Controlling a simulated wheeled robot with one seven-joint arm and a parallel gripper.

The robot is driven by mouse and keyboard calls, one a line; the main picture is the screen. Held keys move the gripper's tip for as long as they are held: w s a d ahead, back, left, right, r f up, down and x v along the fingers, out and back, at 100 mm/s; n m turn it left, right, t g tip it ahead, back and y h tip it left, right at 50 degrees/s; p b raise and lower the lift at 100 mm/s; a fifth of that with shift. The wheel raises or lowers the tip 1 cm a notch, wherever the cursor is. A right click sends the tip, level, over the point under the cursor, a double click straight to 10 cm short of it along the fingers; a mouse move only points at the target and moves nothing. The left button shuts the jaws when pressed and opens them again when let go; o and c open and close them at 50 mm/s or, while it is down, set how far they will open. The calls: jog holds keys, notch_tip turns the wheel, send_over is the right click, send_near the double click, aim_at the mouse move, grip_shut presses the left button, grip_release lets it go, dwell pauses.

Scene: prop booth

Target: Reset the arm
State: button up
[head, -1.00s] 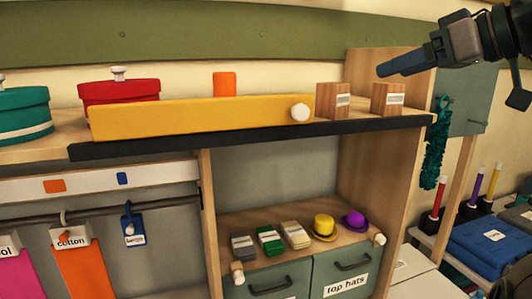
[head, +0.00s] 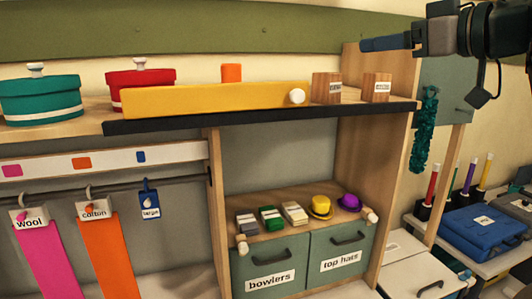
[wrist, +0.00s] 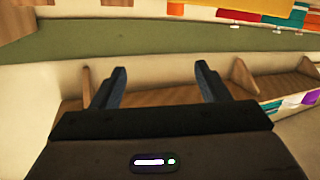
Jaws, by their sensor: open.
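My gripper (head: 385,43) is at the upper right in the head view, above the right end of the top shelf. Its blue-grey fingers point left and hold nothing. In the wrist view the two fingers (wrist: 160,86) stand apart with an empty gap between them. My dark arm enters from the right edge of the head view.
The top shelf holds a teal round box (head: 40,98), a red round box (head: 141,78), a yellow bar (head: 215,98) with a white knob, an orange block (head: 231,73) and two wooden blocks (head: 326,88). Below, small hats (head: 320,207) stand above drawers (head: 270,268). A wooden upright (head: 372,165) stands right.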

jog(key=w+d+f+m+t+h+b, duration=0.2)
jog(key=w+d+f+m+t+h, duration=0.2)
jog(key=m+t+h, duration=0.45)
notch_tip(320, 180, down, 20)
jog(key=s+d+m+g+h+b, duration=0.1)
jog(key=s+m+g+h, duration=0.1)
jog(key=m+g+h, duration=0.35)
jog(key=s+a+f+n+g+y, duration=0.1)
jog(key=s+a+f+g, duration=0.2)
jog(key=s+f, duration=0.3)
jog(key=s+a+f+n+g+y+b, duration=0.1)
jog(key=s+f+g, duration=0.4)
jog(key=f, duration=0.7)
jog(key=s+a+f+n+g+y, duration=0.1)
jog(key=s+a+f+g, duration=0.3)
jog(key=f, duration=0.5)
jog(key=s+a+n, duration=0.1)
jog(key=s+a, duration=0.1)
jog(key=shift+s+f+n+y+b, duration=0.2)
jog(key=shift+s+n+y+b, duration=0.1)
jog(key=shift+s+n+b, duration=0.1)
